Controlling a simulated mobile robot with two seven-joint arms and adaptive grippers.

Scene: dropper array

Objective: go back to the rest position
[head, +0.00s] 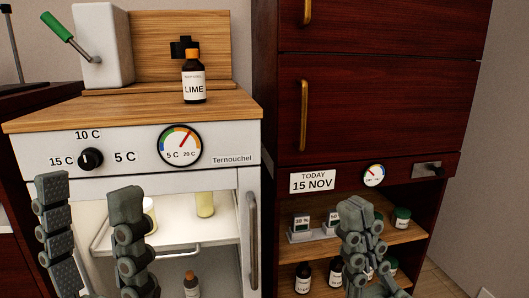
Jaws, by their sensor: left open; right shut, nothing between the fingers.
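My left gripper (92,222) is at the lower left, in front of the white cabinet (228,170). Its two fingers stand apart with nothing between them. My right gripper (356,215) is at the lower right, in front of the open shelves of the dark red cabinet. Its fingers are together and hold nothing. A brown bottle labelled LIME (193,84) with an orange cap stands upright on the wooden top (130,108), apart from both grippers.
The white cabinet's open lower compartment holds a pale yellow container (205,204) and a bottle (191,284). Shelves (410,232) at right hold dark jars (402,218) and small displays (302,224), partly hidden by my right gripper. A green-handled lever (57,27) stands at back left.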

